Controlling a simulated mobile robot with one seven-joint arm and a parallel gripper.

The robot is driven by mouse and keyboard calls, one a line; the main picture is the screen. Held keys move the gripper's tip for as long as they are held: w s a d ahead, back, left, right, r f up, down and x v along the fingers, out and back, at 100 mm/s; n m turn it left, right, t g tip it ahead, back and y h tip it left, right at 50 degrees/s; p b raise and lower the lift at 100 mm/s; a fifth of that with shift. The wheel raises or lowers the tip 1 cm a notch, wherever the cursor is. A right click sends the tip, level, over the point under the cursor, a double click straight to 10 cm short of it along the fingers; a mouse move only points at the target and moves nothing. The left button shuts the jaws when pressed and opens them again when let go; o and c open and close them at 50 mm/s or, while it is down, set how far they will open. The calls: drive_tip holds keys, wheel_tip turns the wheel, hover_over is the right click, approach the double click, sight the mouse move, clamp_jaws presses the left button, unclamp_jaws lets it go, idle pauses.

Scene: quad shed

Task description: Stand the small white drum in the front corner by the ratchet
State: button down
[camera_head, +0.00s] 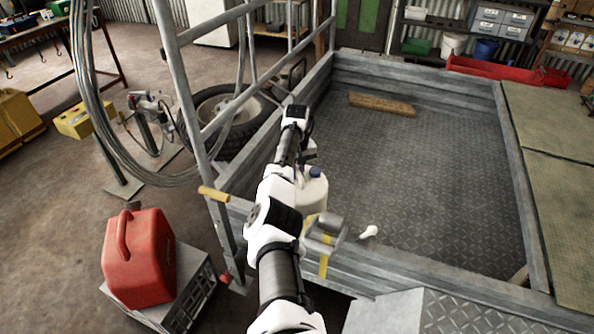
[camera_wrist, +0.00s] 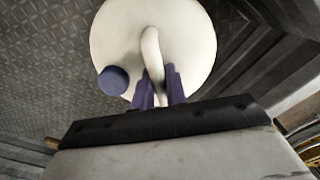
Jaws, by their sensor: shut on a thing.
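The small white drum (camera_head: 313,192) has a blue cap and is partly hidden behind my arm, within the near left corner area of the trailer bed. In the wrist view the drum (camera_wrist: 185,40) shows from above, with its cap to the left and its looped handle between my fingers. My gripper (camera_wrist: 160,88) is shut on that handle. I cannot tell whether the drum's base touches the floor. The ratchet (camera_head: 326,232), grey metal on a yellow strap, sits on the near wall, just right of and nearer than the drum.
The trailer bed (camera_head: 430,170) has grey plate flooring, mostly clear, with a wooden block (camera_head: 382,104) at the back. A small white thing (camera_head: 369,231) is by the near wall. A ladder-like metal frame (camera_head: 190,110) rises at left. A red can (camera_head: 138,258) stands outside.

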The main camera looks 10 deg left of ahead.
drive_tip(key=shift+r, duration=0.1)
drive_tip(key=c, duration=1.3)
unclamp_jaws()
drive_tip(key=shift+c, duration=0.2)
wheel_tip(320, 180, up, 14)
drive_tip(key=b, duration=0.2)
